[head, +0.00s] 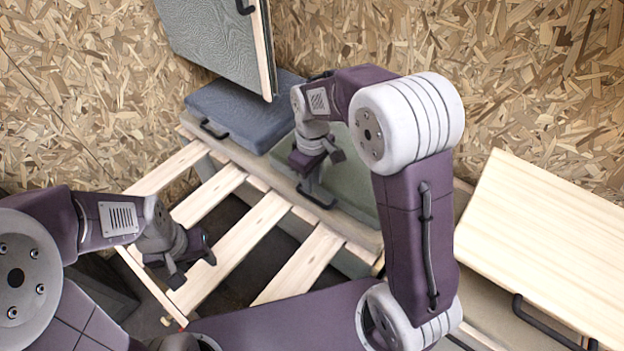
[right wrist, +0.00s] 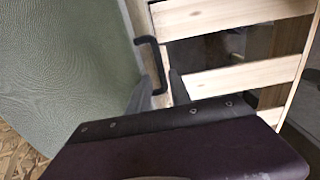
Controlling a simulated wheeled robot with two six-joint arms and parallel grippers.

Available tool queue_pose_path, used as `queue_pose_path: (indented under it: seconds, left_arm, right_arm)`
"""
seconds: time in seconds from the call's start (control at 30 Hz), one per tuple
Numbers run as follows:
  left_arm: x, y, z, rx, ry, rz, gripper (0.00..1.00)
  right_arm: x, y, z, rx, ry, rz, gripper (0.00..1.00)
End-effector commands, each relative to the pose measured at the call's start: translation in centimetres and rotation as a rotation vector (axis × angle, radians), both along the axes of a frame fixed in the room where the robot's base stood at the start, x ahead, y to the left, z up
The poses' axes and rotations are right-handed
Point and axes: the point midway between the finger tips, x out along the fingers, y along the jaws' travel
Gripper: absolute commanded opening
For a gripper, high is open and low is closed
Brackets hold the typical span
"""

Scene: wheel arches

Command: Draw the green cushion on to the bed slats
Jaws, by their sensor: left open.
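The green cushion (head: 350,178) lies flat beyond the bed slats (head: 232,235), behind a wooden rail, partly hidden by my right arm. Its black handle (head: 317,199) faces the slats. My right gripper (head: 312,183) is over this handle. In the right wrist view the green cushion (right wrist: 65,65) fills the left side, and its handle (right wrist: 152,52) runs down between my right fingers (right wrist: 160,88), which look apart. Whether they touch the handle is unclear. My left gripper (head: 190,272) is open and empty above the near left slats.
A blue-grey cushion (head: 235,112) with a black handle lies left of the green one. A grey panel (head: 215,35) stands raised behind it. A pale wooden board (head: 545,240) is at the right. Chipboard walls (head: 530,70) close off the back. Gaps between slats are open.

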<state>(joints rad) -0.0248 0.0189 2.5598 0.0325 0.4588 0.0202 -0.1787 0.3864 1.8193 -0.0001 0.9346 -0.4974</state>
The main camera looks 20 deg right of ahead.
Motion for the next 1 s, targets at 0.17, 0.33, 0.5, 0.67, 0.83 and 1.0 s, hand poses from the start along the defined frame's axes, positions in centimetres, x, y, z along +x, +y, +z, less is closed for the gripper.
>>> queue_pose_path:
  seconds: [0.17, 0.33, 0.5, 0.67, 0.83, 1.0]
  left_arm:
    - [0.0, 0.0, -2.4, 0.0, 0.0, 0.0, 0.52]
    - [0.0, 0.0, -4.0, 0.0, 0.0, 0.0, 0.52]
    - [0.0, 0.0, -4.8, 0.0, 0.0, 0.0, 0.52]
    - [0.0, 0.0, -4.9, 0.0, 0.0, 0.0, 0.52]
    - [0.0, 0.0, -4.8, 0.0, 0.0, 0.0, 0.52]
    - [0.0, 0.0, -4.8, 0.0, 0.0, 0.0, 0.52]
  right_arm:
    - [-0.1, 0.0, -3.8, -0.001, 0.004, 0.0, 0.25]
    - [-0.1, 0.0, -6.6, 0.0, 0.002, 0.0, 0.25]
    - [-0.1, 0.0, -8.2, 0.0, 0.002, 0.0, 0.25]
    - [-0.1, 0.0, -8.5, -0.001, 0.001, 0.0, 0.25]
    - [-0.1, 0.0, -8.5, 0.0, 0.001, 0.0, 0.25]
    - [-0.1, 0.0, -8.4, 0.0, 0.001, 0.0, 0.0]
